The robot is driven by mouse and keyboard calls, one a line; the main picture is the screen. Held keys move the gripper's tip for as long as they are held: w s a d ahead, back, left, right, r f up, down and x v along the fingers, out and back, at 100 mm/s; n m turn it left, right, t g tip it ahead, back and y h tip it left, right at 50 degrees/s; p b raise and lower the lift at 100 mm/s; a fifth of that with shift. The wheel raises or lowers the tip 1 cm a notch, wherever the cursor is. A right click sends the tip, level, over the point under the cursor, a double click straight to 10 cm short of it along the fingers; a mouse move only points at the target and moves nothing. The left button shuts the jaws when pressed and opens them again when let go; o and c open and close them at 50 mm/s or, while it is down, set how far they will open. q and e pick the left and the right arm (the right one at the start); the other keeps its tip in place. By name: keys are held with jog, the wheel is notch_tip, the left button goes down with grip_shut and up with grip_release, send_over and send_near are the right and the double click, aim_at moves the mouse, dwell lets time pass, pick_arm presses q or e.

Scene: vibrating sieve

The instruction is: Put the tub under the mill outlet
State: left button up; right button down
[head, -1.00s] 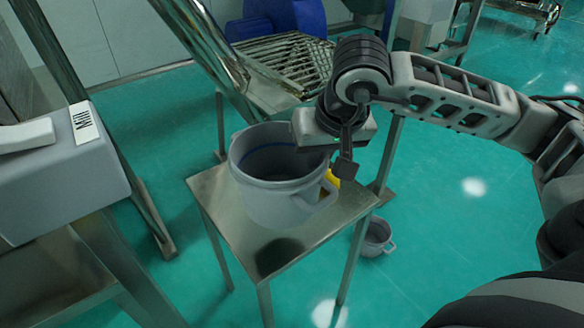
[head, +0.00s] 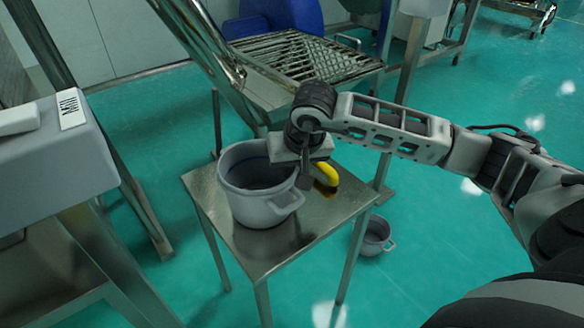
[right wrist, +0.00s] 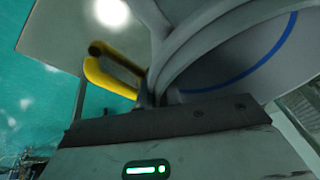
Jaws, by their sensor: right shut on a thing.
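The grey tub (head: 258,205), with side handles, is upright at the steel stand (head: 276,248), near the middle of its top. It looks to rest there or hang just above. My right gripper (head: 305,181) is at its right rim, shut on the tub; the fingertips are partly hidden. In the right wrist view the tub's rim (right wrist: 205,38) and a blue line inside it fill the right side. A slanted steel chute (head: 205,50) comes down behind the tub. My left gripper is out of view.
A yellow curved handle (head: 328,173) shows behind my right gripper, over the stand. A second, smaller grey tub (head: 375,238) is on the floor beside the stand. A metal grate (head: 310,56) is behind. The green floor at the right is mostly clear.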

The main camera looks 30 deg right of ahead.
jog(key=shift+f, duration=0.1)
jog(key=c, duration=1.6)
grip_release()
